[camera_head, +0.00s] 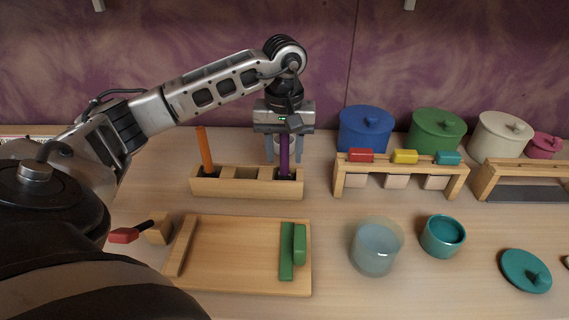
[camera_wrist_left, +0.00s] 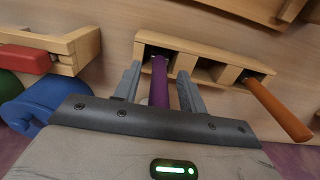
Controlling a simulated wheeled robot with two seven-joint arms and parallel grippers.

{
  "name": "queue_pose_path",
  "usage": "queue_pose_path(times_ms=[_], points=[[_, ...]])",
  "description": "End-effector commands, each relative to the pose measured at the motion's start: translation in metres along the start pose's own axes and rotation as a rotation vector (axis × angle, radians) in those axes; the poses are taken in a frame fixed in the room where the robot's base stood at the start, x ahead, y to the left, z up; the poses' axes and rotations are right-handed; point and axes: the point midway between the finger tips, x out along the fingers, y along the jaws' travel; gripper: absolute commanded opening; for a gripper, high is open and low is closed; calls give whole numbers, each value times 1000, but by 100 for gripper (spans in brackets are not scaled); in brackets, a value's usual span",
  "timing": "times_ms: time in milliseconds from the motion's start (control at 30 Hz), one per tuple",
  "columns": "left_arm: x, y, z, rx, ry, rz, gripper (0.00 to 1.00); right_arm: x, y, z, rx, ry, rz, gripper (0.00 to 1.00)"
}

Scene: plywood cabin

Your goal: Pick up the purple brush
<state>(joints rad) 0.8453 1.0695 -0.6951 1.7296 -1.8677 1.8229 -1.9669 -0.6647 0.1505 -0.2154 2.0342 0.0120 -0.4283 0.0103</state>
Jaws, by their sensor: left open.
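The purple brush (camera_head: 284,155) stands upright in the right compartment of a wooden holder (camera_head: 246,188). My left gripper (camera_head: 284,158) is above the holder, pointing down, with its fingers open on either side of the purple handle. In the left wrist view the purple brush (camera_wrist_left: 159,82) runs between the two open fingers (camera_wrist_left: 158,85), with a gap visible on its right side; I cannot tell whether the left finger touches it. The brush's lower end is hidden inside the holder. My right gripper is not in view.
An orange-handled brush (camera_head: 204,150) leans in the holder's left compartment; the middle one looks empty. A wooden tray (camera_head: 235,250) with green pieces lies in front. A rack with coloured blocks (camera_head: 403,160), lidded pots (camera_head: 365,130) and a glass (camera_head: 376,247) are to the right.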

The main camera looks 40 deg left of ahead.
Motion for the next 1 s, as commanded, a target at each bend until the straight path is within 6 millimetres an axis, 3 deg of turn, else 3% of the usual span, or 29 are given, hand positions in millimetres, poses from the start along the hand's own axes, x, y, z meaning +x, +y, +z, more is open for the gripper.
queue_pose_path(times_ms=[67,200,567,667,1000], points=[[0,0,0,0,0,0,36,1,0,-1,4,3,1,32],[0,0,0,0,0,0,0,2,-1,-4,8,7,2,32],[-5,0,0,0,1,1,0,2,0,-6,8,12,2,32],[-18,1,-1,0,4,3,0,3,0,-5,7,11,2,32],[-87,1,-1,0,3,2,0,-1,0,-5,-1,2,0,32]])
